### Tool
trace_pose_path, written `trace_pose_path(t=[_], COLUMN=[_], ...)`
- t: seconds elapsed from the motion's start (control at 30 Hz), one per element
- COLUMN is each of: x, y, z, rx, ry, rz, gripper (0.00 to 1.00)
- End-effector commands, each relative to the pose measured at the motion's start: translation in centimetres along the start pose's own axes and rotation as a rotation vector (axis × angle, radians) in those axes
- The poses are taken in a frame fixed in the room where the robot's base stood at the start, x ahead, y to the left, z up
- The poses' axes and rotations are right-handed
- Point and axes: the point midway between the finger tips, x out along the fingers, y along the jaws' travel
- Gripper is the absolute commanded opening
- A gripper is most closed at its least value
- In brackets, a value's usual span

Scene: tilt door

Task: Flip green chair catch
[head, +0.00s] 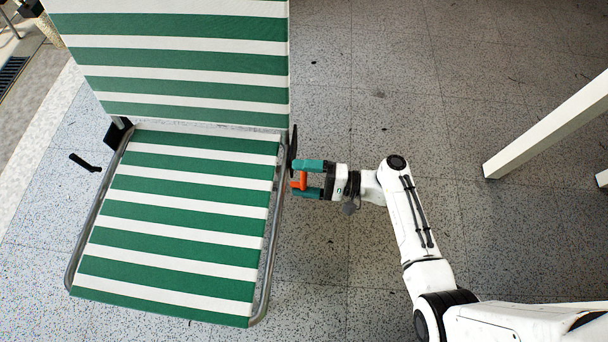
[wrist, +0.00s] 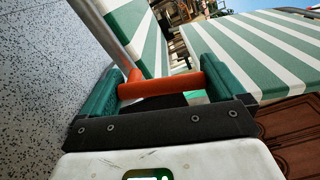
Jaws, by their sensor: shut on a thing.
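The green chair (head: 180,195) has green and white striped seat and backrest panels in a grey metal tube frame. It also shows in the wrist view (wrist: 255,50). An orange catch (head: 299,181) sits at the right side of the chair, just below a black bracket (head: 293,150). In the wrist view the orange catch (wrist: 160,87) is a bar spanning the gap between my two teal fingers. My gripper (head: 306,179) comes in from the right and is shut on this catch, with a finger at each end of it. The catch's mount is partly hidden.
A black lever (head: 85,163) sticks out at the chair's left side. A white post (head: 548,124) slants in at the far right. The speckled tile floor (head: 390,90) behind my arm is clear. A planter (head: 47,28) stands at the top left.

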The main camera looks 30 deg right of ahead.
Motion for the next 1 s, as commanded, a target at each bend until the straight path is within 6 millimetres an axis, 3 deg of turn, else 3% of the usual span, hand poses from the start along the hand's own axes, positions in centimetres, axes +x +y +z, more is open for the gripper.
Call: trace_pose_path(t=[0.4, 1.0], x=[-0.05, -0.06], y=[0.4, 0.43], z=[0.75, 0.93], rx=[-0.239, -0.297], ry=[0.001, 0.001], rz=[0.001, 0.002], gripper=[0.42, 0.42])
